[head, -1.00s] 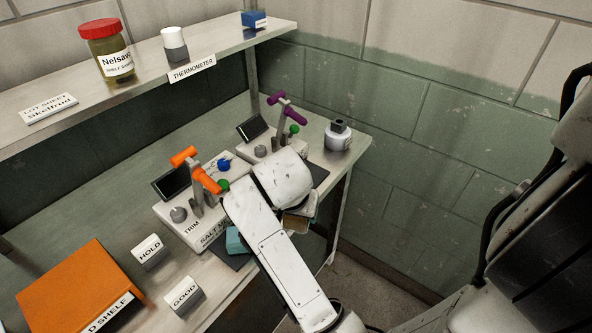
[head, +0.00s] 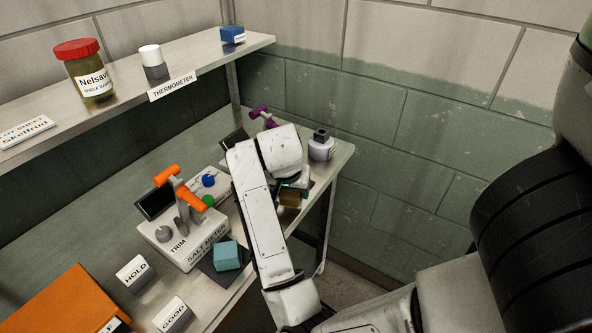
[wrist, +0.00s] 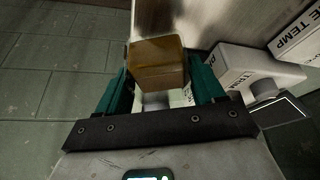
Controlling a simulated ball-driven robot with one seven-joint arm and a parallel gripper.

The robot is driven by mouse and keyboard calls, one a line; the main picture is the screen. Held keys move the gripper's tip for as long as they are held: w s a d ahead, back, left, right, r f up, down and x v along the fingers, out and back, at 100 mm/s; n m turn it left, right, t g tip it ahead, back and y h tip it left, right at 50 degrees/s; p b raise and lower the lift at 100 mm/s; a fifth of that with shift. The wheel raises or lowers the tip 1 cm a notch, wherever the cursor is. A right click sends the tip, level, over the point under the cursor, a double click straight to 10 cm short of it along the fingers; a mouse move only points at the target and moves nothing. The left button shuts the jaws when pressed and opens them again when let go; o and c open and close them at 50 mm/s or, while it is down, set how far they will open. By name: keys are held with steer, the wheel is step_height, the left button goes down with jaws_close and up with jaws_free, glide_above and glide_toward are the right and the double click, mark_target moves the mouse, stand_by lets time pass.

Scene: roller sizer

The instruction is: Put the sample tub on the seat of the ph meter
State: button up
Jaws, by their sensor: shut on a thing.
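My gripper (wrist: 158,82) is shut on an amber, box-shaped tub (wrist: 157,64), held between its teal fingers. In the head view the tub (head: 290,199) shows below my wrist, at the bench's front edge near the right end. The meter with the purple handle (head: 262,114) stands farther back on the bench. My arm hides most of its body, its name and its seat. In the wrist view a white meter body (wrist: 245,72) with a TRIM label lies to the right of the tub, apart from it.
The salt meter (head: 172,243), with orange handle, stands left of my arm. A teal block (head: 228,256) is on the dark pad before it. A white bottle (head: 321,147) stands at the bench's right end. The shelf (head: 130,89) holds a red-lidded jar (head: 84,72).

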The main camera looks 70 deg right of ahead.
mark_target(293, 193)
steer(key=d, duration=0.4)
steer(key=shift+w+d+p, duration=0.1)
steer(key=shift+w+p, duration=0.25)
steer(key=d, duration=0.2)
steer(key=shift+w+d+r+p, duration=0.1)
steer(key=shift+w+d+p, duration=0.05)
steer(key=shift+d+p, duration=0.2)
steer(key=shift+d+f, duration=0.2)
steer(key=shift+f, duration=0.7)
steer(key=shift+f, duration=0.15)
steer(key=o, duration=0.9)
steer(key=shift+o, duration=0.2)
steer(key=v, duration=1.2)
steer(key=shift+r+b, duration=0.25)
steer(key=shift+b, duration=0.1)
